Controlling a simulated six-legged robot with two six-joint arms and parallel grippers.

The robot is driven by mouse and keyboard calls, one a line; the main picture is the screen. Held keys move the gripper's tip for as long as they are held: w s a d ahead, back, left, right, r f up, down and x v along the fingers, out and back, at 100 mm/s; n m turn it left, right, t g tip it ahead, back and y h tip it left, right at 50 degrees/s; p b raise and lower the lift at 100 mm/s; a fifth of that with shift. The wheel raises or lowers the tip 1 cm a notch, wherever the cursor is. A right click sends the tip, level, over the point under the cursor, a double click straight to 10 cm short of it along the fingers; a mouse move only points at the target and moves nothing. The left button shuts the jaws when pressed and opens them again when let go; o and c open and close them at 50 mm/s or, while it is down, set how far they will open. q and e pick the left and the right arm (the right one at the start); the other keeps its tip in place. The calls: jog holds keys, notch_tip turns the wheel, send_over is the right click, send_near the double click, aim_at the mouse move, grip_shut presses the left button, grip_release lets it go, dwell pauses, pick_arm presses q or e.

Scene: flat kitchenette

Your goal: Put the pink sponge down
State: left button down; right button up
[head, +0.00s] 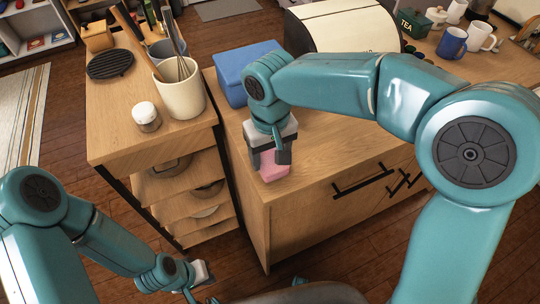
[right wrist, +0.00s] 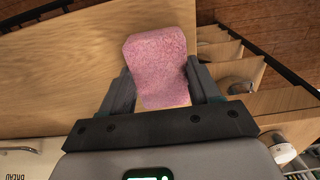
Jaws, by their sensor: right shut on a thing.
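The pink sponge (head: 273,172) is at the front left part of the wooden counter (head: 325,150) in the head view. My right gripper (head: 270,158) points down and is shut on the sponge. In the right wrist view the sponge (right wrist: 160,62) sits between the two dark fingers, with its far end sticking out past them. I cannot tell whether the sponge touches the counter top. My left gripper (head: 200,278) is low at the bottom of the head view, away from the counter; its fingers are too unclear to judge.
A blue box (head: 240,70) stands just behind my right gripper. A cream utensil crock (head: 182,92) and a white-lidded jar (head: 146,115) stand on the left cabinet, across a narrow gap. A cream bread box (head: 342,28), a TEA tin (head: 412,22) and mugs (head: 452,42) are farther back. The counter right of the sponge is clear.

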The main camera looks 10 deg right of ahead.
jog(key=shift+w+f, duration=0.2)
jog(key=shift+f, duration=0.45)
jog(key=shift+s, duration=0.1)
jog(key=o, duration=1)
jog(key=shift+f, duration=0.15)
